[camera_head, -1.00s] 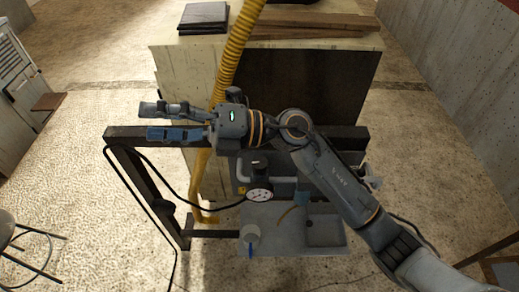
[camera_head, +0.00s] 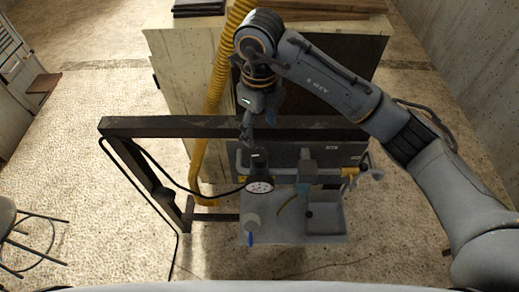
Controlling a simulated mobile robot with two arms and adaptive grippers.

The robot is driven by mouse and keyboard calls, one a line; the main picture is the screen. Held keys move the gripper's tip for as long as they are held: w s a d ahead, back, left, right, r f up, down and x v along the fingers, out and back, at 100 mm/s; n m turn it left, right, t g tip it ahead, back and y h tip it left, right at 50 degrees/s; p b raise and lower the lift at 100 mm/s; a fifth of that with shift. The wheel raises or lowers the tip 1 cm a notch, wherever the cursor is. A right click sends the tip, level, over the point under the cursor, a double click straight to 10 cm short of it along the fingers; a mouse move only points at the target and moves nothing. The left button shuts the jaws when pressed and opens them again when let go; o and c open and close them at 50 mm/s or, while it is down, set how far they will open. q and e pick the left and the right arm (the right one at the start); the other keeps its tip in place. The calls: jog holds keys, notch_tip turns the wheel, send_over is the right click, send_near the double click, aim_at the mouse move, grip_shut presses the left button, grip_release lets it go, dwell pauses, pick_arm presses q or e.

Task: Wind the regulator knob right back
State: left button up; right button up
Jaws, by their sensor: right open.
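The regulator's dark knob (camera_head: 258,158) stands above a round white-faced gauge (camera_head: 260,187) on the rack. My right gripper (camera_head: 248,138) points down just above and slightly left of the knob, beside the black rail. Its fingers are small and seen nearly edge-on; it holds nothing that I can see. I cannot tell whether a fingertip touches the knob. My left gripper is not in view.
The black rack rail (camera_head: 180,127) crosses behind the knob. A grey tray (camera_head: 327,222) hangs below, with a blue-tipped white bottle (camera_head: 252,226) to its left. A yellow hose (camera_head: 222,75) runs down a wooden cabinet behind. A black cable loops at left.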

aim_at(260, 155)
notch_tip(260, 155, down, 10)
jog(key=p, duration=0.3)
jog(key=shift+r, duration=0.2)
jog(key=shift+f+p, duration=0.3)
jog(key=shift+f, duration=0.4)
jog(key=c, duration=1.1)
jog(key=shift+c, duration=0.2)
